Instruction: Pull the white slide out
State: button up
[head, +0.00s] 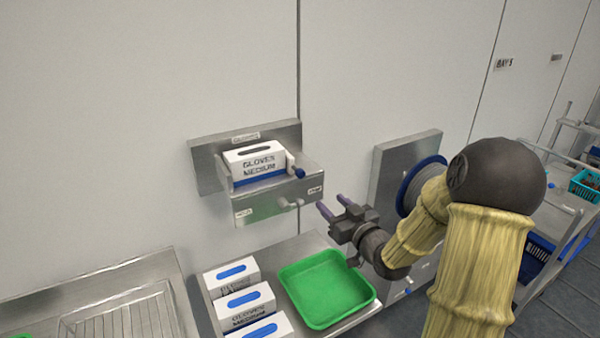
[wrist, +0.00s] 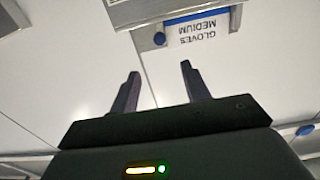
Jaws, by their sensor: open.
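A steel glove dispenser (head: 285,192) is fixed to the wall, with a white "GLOVES MEDIUM" box (head: 254,160) in it. A blue knob (head: 299,172) sits at the dispenser's upper right. My gripper (head: 333,205) is open and empty, to the right of the dispenser and apart from it. In the wrist view my gripper (wrist: 158,75) shows two spread dark fingers, with the glove box (wrist: 205,30) upside down beyond them.
Below the dispenser is a steel counter with a green tray (head: 325,288) and several white glove boxes (head: 245,305). A steel wall plate with a blue-rimmed reel (head: 420,185) stands to the right, partly behind my arm. A wire rack (head: 120,315) lies at lower left.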

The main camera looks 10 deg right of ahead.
aim_at(302, 174)
jog(key=shift+w, duration=0.1)
jog(key=p+x, duration=0.7)
jog(key=x, duration=0.9)
jog(key=shift+w, duration=0.2)
jog(key=shift+w+a+f, duration=0.1)
jog(key=shift+w+a, duration=0.1)
jog(key=shift+w, duration=0.2)
grip_shut()
